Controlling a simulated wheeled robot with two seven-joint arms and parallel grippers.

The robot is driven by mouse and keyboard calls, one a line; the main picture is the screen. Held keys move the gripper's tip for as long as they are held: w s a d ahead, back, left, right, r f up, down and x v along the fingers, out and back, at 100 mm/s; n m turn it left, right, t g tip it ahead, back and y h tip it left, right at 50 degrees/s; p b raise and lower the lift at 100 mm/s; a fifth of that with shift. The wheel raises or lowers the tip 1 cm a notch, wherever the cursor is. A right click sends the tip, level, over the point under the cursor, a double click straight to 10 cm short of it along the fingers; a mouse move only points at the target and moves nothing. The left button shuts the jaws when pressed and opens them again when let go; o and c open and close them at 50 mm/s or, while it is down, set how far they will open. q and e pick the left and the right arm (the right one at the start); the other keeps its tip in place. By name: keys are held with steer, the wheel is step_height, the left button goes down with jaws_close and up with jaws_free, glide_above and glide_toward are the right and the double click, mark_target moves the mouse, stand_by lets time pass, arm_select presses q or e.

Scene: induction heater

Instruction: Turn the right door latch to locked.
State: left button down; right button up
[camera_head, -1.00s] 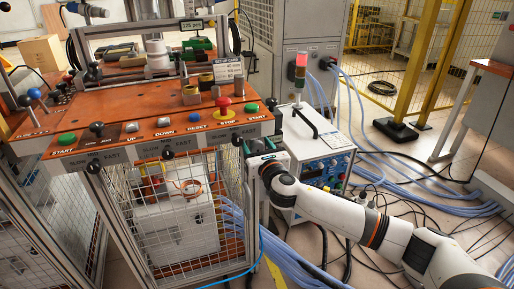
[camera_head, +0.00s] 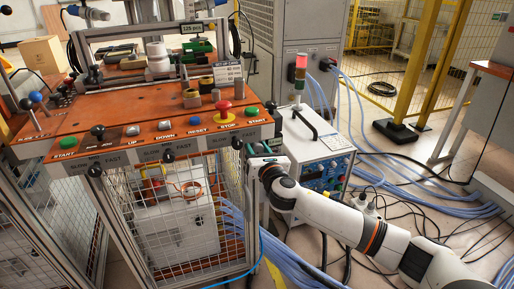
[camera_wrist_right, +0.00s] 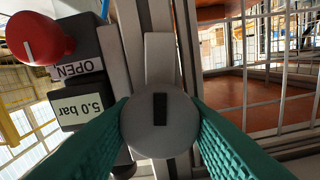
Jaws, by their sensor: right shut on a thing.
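The right door latch is a round grey knob (camera_wrist_right: 160,132) with a black bar mark, seen in the right wrist view. The bar stands nearly upright in that picture, in line with the grey post behind. My right gripper (camera_wrist_right: 160,128) has its green fingers on both sides of the knob and is shut on it. In the head view my right gripper (camera_head: 244,149) is at the right front corner of the machine, below the orange panel. The latch is hidden there by the gripper. The wire mesh door (camera_head: 180,235) looks closed. My left gripper is not in view.
A red knob (camera_wrist_right: 38,38) with an "OPEN" label and a "5.0 bar" label sits close beside the latch. The orange control panel (camera_head: 110,139) is above the door. A white power unit (camera_head: 318,150) and blue cables (camera_head: 400,160) lie to the right.

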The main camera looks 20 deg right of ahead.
steer(key=shift+m, duration=0.5)
steer(key=shift+m+p, duration=0.4)
steer(key=shift+m, duration=0.5)
steer(key=m, duration=0.3)
steer(key=shift+d+m+p, duration=0.1)
steer(key=shift+m+p, duration=0.2)
steer(key=shift+p, duration=0.05)
steer(key=m, duration=0.3)
steer(key=shift+f+m+p, duration=0.1)
steer(key=shift+m+p, duration=0.2)
steer(key=m, duration=0.4)
steer(key=shift+d+f+p, duration=0.1)
steer(key=shift+p, duration=0.2)
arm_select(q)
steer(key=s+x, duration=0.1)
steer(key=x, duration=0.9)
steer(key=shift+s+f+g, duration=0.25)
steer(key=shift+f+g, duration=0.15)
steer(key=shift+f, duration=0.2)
arm_select(e)
steer(key=shift+m, duration=1)
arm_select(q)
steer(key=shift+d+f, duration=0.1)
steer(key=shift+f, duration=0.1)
arm_select(e)
steer(key=shift+f, duration=0.1)
